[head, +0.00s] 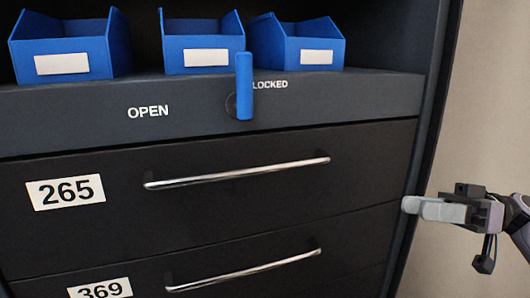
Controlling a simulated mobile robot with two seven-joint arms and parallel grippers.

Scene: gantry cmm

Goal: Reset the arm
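My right gripper (436,209) comes in from the right edge, beside the right side of a dark cabinet. Its grey fingers point left, toward the cabinet's front right edge. They appear close together with nothing visible held, but the side view hides whether a gap is between them. I cannot tell if the fingertips touch the cabinet. My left gripper is not in view. A blue lever handle (244,87) stands upright on the cabinet's front strip, between the words OPEN and LOCKED.
The dark cabinet has a drawer labelled 265 (65,192) with a long metal handle (237,173). Below it is a drawer labelled 369 (100,290) with a similar handle (243,271). Three blue bins (72,46) stand on the shelf above. A plain beige wall (492,95) is at right.

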